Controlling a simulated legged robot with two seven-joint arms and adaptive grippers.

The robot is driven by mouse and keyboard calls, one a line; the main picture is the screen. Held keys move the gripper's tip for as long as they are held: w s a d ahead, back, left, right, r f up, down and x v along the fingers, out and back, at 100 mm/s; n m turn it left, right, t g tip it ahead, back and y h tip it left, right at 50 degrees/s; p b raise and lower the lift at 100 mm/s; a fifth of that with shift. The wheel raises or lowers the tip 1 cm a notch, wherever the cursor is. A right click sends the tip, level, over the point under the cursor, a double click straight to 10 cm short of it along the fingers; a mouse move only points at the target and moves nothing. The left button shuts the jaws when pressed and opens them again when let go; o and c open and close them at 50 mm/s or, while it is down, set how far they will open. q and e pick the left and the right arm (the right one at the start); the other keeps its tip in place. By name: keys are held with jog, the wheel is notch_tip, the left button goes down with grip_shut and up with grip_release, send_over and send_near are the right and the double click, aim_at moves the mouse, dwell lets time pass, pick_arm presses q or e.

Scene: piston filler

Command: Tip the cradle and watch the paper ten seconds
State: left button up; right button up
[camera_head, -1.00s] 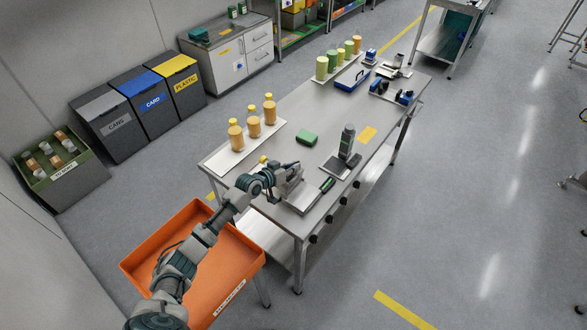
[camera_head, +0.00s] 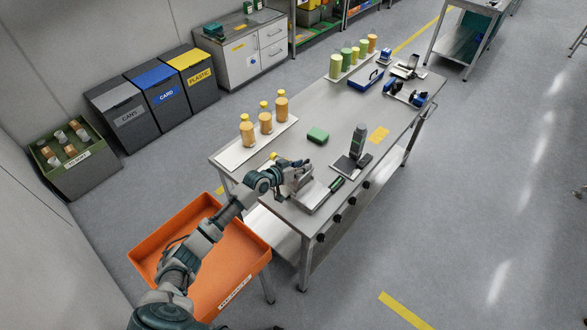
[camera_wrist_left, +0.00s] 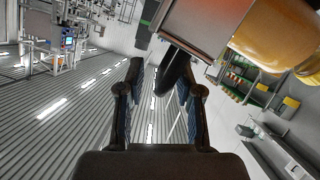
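My left gripper (camera_head: 303,172) is at the near left end of the steel table, over a small metal fixture on a pale base (camera_head: 312,200), likely the cradle and its paper; the arm hides part of it. In the left wrist view the two dark fingers (camera_wrist_left: 160,95) stand apart. A dark rounded lever (camera_wrist_left: 177,72) reaches down between them from a grey metal block (camera_wrist_left: 205,25), nearer the right finger, with a gap at the left finger. An orange-yellow bottle-like body (camera_wrist_left: 280,35) is beside the block. My right gripper is not in view.
An orange bin (camera_head: 238,240) stands below my left arm. Bare tabletop lies mid-table.

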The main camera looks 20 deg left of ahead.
pick_arm(q)
jog(key=v, duration=1.1)
jog(key=shift+f, duration=0.15)
jog(key=shift+a, duration=0.1)
